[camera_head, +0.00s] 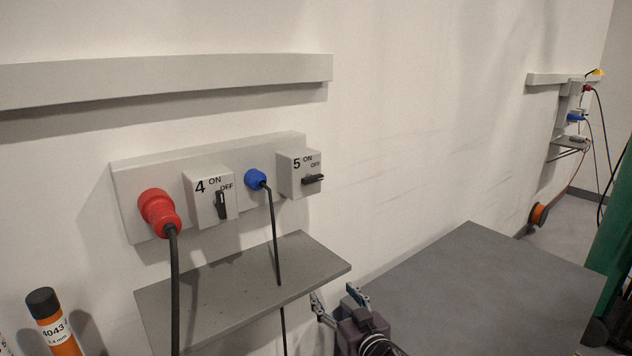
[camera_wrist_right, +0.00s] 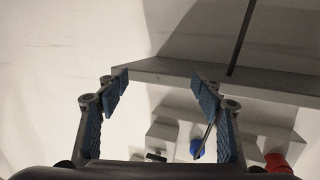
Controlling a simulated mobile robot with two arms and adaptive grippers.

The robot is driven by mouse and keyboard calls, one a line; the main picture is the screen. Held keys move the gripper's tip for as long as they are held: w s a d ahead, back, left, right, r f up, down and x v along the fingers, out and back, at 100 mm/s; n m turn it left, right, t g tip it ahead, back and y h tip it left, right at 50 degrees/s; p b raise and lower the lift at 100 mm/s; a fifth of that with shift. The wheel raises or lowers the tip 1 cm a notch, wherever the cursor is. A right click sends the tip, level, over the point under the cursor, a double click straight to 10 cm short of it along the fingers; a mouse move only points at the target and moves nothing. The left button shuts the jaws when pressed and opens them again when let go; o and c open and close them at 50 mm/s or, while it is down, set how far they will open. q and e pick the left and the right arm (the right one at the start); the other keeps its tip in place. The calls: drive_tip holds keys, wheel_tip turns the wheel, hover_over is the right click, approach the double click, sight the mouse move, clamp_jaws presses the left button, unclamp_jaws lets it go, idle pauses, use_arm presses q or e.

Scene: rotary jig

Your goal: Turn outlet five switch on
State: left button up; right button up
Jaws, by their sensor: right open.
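The outlet five switch is a grey box (camera_head: 299,173) marked 5, ON and OFF, at the right end of a wall panel. Its black handle (camera_head: 313,178) lies horizontal, just below the OFF label. My right gripper (camera_head: 338,296) is below and to the right of this box, near the shelf's right end, open and empty, clear of the handle. In the right wrist view, the open fingers (camera_wrist_right: 160,84) frame the wall, with the switch handle (camera_wrist_right: 156,157) low between them. My left gripper is not in view.
Switch box four (camera_head: 205,199), with its handle vertical, a red plug (camera_head: 160,211) and a blue plug (camera_head: 255,179) share the panel (camera_head: 139,187). Black cables hang over the grey shelf (camera_head: 243,281) below. A dark grey tabletop (camera_head: 470,290) is clear at right.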

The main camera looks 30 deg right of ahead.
sight(315, 181)
drive_tip(key=w+d+r+n+t+y, duration=0.1)
drive_tip(key=w+r+n+t+y, duration=0.15)
drive_tip(key=r, duration=0.85)
drive_tip(key=w+d+r+n+t+y, duration=0.1)
drive_tip(key=w+d+r+t+y, duration=0.2)
drive_tip(key=r, duration=0.9)
drive_tip(key=shift+t, duration=0.55)
drive_tip(key=p+x, duration=0.1)
drive_tip(key=x, duration=0.2)
drive_tip(key=a+p+x, duration=0.1)
drive_tip(key=p+x, duration=0.1)
drive_tip(key=x, duration=0.1)
drive_tip(key=shift+a+f, duration=0.15)
drive_tip(key=shift+a, duration=0.05)
drive_tip(key=c, duration=1.2)
